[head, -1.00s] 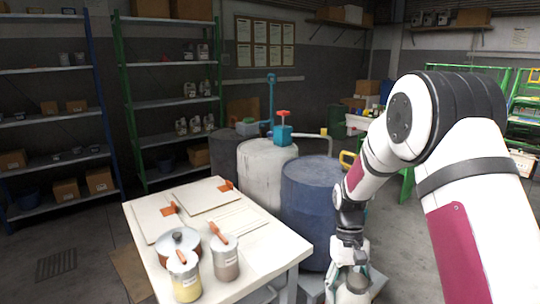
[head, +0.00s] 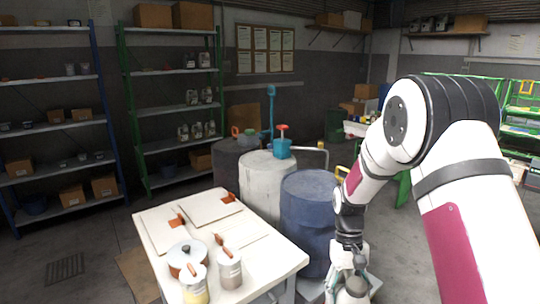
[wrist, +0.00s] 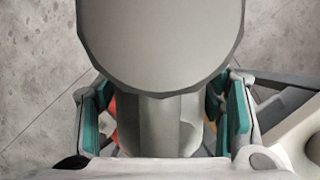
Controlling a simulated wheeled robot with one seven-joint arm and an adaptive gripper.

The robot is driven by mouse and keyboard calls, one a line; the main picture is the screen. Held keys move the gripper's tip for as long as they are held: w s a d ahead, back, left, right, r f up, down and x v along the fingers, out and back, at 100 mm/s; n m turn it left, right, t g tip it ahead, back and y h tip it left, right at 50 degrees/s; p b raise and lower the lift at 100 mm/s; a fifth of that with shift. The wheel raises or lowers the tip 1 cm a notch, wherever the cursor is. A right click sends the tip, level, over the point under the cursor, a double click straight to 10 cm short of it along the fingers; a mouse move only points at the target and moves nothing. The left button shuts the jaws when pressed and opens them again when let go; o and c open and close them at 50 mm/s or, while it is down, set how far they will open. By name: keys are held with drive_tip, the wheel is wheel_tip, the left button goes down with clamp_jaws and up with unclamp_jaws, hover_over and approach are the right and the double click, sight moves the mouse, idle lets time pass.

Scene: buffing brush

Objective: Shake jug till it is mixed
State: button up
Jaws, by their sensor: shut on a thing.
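My gripper (head: 348,262) hangs low at the end of my arm, right of the white table in the head view. In the wrist view my gripper (wrist: 164,118) has teal finger pads on both sides of a grey neck. I take this grey thing to be the jug (wrist: 160,42); a wide, round grey part of it fills the top middle. The jug (head: 353,289) shows only in part at the bottom of the head view, below the fingers. Its lower body and contents are hidden.
A white table (head: 262,268) with boards, cans (head: 229,270) and orange-handled brushes stands left of my gripper. A blue drum (head: 308,215) and a white drum (head: 266,180) stand behind it. Shelves (head: 172,105) line the back wall. Concrete floor shows beneath my gripper.

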drive_tip(key=shift+a, duration=2.45)
drive_tip(key=shift+d, duration=2.45)
idle(1.7)
idle(0.7)
